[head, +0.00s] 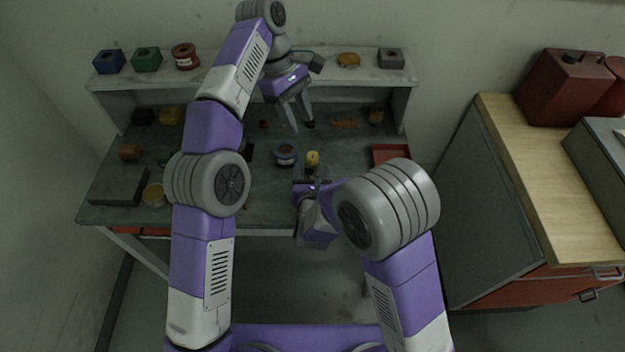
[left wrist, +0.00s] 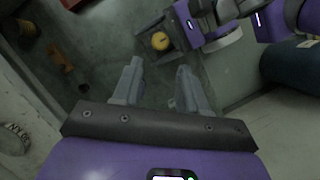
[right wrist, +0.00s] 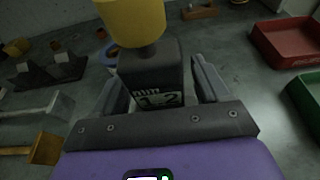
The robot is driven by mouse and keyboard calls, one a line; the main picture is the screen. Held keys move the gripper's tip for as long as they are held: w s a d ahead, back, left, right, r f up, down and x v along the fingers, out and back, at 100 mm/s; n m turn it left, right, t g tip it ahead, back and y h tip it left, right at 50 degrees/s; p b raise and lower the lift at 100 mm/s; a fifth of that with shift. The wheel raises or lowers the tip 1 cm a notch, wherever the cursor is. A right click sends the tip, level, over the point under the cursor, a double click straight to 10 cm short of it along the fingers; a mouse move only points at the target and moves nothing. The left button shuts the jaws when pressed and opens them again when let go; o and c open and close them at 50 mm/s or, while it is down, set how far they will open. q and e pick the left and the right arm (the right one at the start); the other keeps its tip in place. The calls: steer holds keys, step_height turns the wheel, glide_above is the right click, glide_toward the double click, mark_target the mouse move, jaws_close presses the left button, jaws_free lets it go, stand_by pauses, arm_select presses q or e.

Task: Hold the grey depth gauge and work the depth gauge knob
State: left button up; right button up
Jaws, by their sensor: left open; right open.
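The depth gauge is a dark grey block (right wrist: 152,72) with a number window on its near face and a yellow knob (right wrist: 134,20) on top. The knob also shows in the head view (head: 313,157) and the left wrist view (left wrist: 160,41). My right gripper (right wrist: 160,80) is open, one finger on each side of the grey body; I cannot tell whether they touch it. My left gripper (head: 301,128) is open and empty, pointing down over the back of the bench, behind and above the gauge. Its fingers show in the left wrist view (left wrist: 158,80).
A blue-rimmed round container (head: 286,153) stands left of the knob. A red tray (head: 391,154) lies to the right. An orange-brown piece (head: 344,123) lies right of my left gripper. A raised shelf (head: 335,65) with small items runs along the back.

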steer(key=shift+w+f, duration=0.1)
steer(key=shift+w, duration=0.2)
